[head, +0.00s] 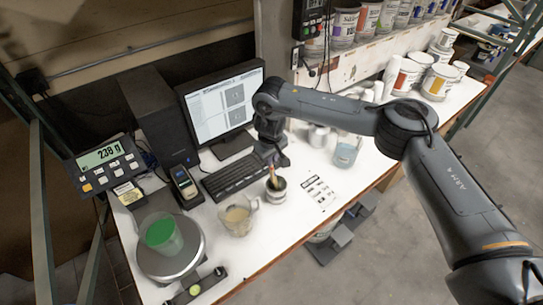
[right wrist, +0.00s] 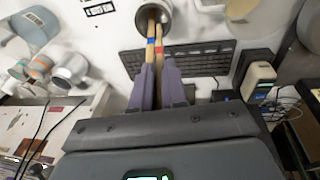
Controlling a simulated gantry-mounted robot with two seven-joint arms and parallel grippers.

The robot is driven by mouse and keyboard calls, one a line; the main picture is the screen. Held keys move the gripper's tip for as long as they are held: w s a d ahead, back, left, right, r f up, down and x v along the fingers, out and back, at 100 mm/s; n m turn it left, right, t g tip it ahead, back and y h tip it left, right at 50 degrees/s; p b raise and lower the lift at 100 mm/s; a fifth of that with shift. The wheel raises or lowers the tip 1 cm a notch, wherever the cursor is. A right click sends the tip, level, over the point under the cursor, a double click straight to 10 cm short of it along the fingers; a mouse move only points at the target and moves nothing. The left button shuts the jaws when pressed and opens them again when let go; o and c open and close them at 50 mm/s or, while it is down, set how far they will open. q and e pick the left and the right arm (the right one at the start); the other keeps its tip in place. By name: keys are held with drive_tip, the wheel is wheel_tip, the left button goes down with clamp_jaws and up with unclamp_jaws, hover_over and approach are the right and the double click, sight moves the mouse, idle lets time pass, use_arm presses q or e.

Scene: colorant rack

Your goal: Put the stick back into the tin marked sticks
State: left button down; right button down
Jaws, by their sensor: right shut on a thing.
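A small metal tin (head: 276,190) stands on the white bench between the keyboard and the printed card. Its open mouth also shows in the right wrist view (right wrist: 168,9). Two wooden sticks lean side by side at the tin's mouth, one with a blue band (right wrist: 150,42) and one with a red band (right wrist: 159,50). My right gripper (right wrist: 160,66) is above the tin, shut on the red-banded stick between its fingers. The far stick ends are inside the tin mouth. Any marking on the tin is too small to read. My left gripper is not in view.
A green cup (head: 164,236) sits on the scale (head: 171,262), whose display (head: 106,156) reads 238 g. The keyboard (head: 236,174) and monitor (head: 222,104) are behind. A printed card (head: 318,191) lies at right.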

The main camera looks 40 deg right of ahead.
sight(272, 175)
drive_tip(key=shift+s+a+b+x, duration=0.15)
drive_tip(key=shift+b+x, duration=0.6)
drive_tip(key=shift+x, duration=0.95)
drive_tip(key=shift+s+a+b+x, duration=0.1)
drive_tip(key=shift+s+b+x, duration=0.15)
drive_tip(key=shift+b+x, duration=1)
drive_tip(key=shift+s+a+b+x, duration=0.1)
drive_tip(key=shift+s+b+x, duration=0.15)
drive_tip(key=shift+x, duration=1.85)
drive_tip(key=shift+f, duration=0.2)
drive_tip(key=c, duration=1.1)
unclamp_jaws()
